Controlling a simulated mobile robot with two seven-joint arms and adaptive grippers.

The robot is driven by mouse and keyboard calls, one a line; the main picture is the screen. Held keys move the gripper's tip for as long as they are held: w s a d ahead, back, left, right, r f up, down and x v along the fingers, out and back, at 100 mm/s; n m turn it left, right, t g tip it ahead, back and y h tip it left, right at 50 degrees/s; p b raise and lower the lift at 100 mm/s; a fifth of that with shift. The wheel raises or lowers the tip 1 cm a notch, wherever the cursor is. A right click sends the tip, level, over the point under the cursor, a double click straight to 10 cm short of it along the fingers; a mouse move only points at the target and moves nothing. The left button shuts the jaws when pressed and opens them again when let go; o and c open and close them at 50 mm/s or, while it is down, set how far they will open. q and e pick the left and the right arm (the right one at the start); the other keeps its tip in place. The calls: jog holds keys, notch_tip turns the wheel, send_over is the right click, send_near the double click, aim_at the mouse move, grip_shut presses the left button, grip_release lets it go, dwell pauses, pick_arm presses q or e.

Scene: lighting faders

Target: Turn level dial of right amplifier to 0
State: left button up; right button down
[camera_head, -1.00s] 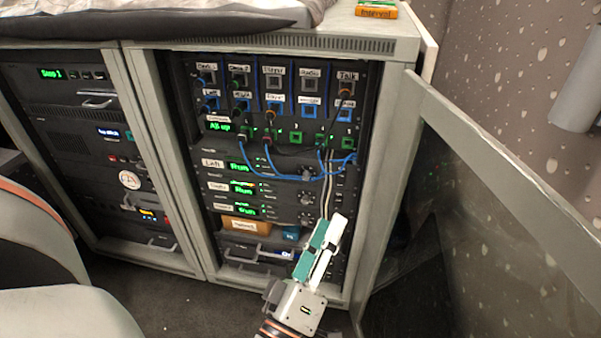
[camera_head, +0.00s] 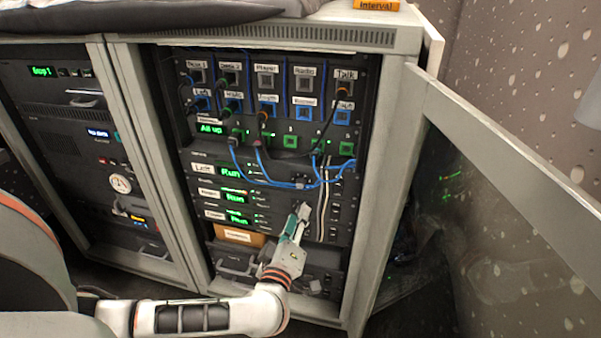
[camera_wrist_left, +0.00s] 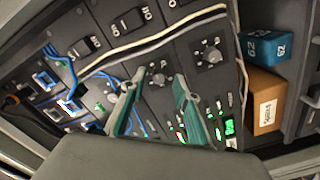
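Three stacked amplifiers with green "Run" displays sit mid-rack in the head view. The top one (camera_head: 203,168) reads "Left"; the labels on the middle amplifier (camera_head: 208,194) and lowest amplifier (camera_head: 214,215) are too blurred to read surely. My left gripper (camera_head: 299,211) is at the dial column, in front of the middle and lower amplifiers. In the left wrist view its teal fingers (camera_wrist_left: 154,92) are open, with the middle dial (camera_wrist_left: 158,79) just beyond and between the tips; contact cannot be told. The lowest dial (camera_wrist_left: 213,56) is clear to the right. My right gripper is not in view.
Blue cables (camera_head: 275,183) loop across the front above the gripper. Pale and black cables (camera_head: 324,200) run beside the dials. An orange-brown box (camera_wrist_left: 266,103) and a blue box (camera_wrist_left: 264,47) sit below the amplifiers. The open cabinet door (camera_head: 520,180) stands at the right.

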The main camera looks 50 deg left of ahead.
pick_arm(q)
jog(key=shift+w+a, duration=0.25)
jog(key=shift+w, duration=0.1)
jog(key=shift+r, duration=0.1)
grip_shut()
jog(key=shift+n, duration=0.3)
